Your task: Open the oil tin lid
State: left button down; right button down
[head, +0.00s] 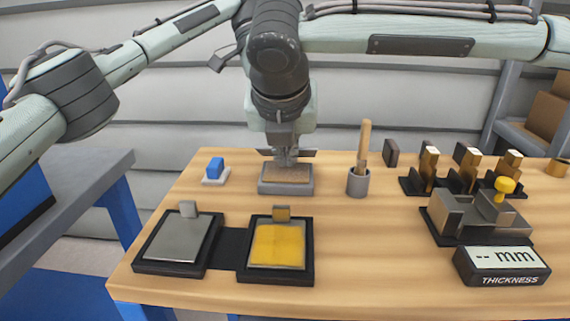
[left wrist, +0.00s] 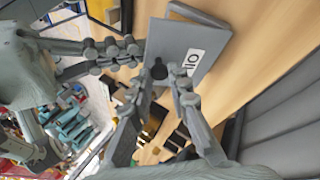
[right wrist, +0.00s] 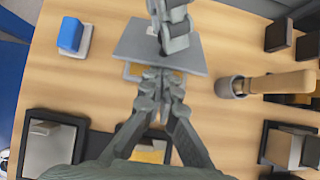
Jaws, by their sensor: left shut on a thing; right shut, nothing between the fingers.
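The oil tin (head: 286,189) is a low grey box at the back middle of the table. Its brown inside shows from above in the head view. Its grey lid (head: 305,154) is raised clear of the tin's top. The lid, with a white label and a dark knob, shows in the left wrist view (left wrist: 178,45) and as a flat plate in the right wrist view (right wrist: 132,42). My left gripper (left wrist: 157,76) is shut on the lid at its knob. My right gripper (right wrist: 159,82) is shut and empty, close to the tin's near side. Arm parts hide some of the tin.
A blue block (head: 215,166) on a pale base stands left of the tin. A grey cup (head: 358,184) with a wooden-handled tool stands right. Two black-framed pads (head: 181,240) lie nearer. A thickness gauge (head: 502,267) and several dark stands are at right.

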jog(key=shift+r, duration=0.1)
pick_arm(q)
jog(key=shift+f, duration=0.1)
pick_arm(e)
jog(key=shift+w+r, duration=0.65)
jog(key=shift+r, duration=0.15)
pick_arm(q)
jog(key=c, duration=1.4)
grip_release()
jog(key=shift+c, duration=0.2)
